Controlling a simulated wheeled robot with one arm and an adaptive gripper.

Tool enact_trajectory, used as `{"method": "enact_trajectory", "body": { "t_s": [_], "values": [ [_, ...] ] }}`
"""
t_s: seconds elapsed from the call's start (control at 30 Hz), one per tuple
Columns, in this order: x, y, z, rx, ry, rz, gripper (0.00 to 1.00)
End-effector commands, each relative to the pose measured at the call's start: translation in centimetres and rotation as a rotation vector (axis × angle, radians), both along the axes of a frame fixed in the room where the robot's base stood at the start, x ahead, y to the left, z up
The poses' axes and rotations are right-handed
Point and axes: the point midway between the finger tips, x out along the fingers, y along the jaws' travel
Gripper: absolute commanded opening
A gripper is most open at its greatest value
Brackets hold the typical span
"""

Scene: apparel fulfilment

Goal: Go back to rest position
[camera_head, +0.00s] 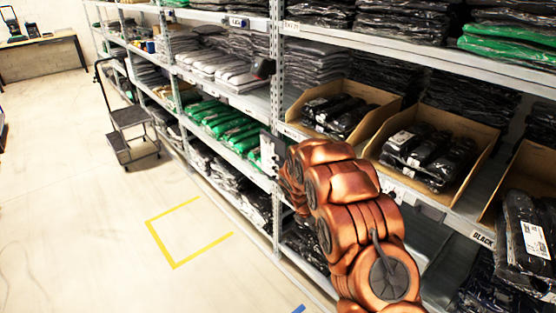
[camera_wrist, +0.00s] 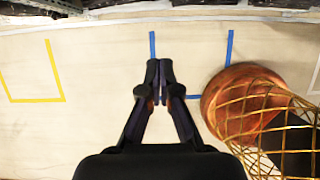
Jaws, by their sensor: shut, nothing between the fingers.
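My gripper (camera_wrist: 160,68) shows in the wrist view with its two dark fingers brought together at the tips. It is shut and empty, pointing over the pale floor (camera_wrist: 95,95). In the head view my copper arm reaches up and away in front of the shelving, and the gripper's fingers cannot be made out there.
Metal shelving (camera_head: 432,62) runs along the right, with folded, bagged garments and cardboard bins (camera_head: 372,97). A grey trolley (camera_head: 128,118) stands on the open floor at left, near a yellow floor marking (camera_head: 174,267). Blue tape (camera_wrist: 153,46) marks the floor below my gripper.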

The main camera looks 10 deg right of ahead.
Motion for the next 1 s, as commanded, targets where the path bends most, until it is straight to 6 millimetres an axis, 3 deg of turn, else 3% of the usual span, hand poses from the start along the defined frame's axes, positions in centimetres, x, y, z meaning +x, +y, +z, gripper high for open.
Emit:
{"method": "enact_trajectory", "body": {
  "t_s": [0.17, 0.37, 0.6, 1.0],
  "values": [
    [-0.7, -0.2, 1.3, 0.008, -0.009, -0.049, 0.00],
    [-3.5, -0.7, 5.7, 0.042, -0.043, -0.241, 0.00],
    [-8.5, -1.0, 10.9, 0.089, -0.079, -0.511, 0.00],
    [-17.9, -0.5, 17.9, 0.165, -0.132, -0.951, 0.00]
  ]
}}
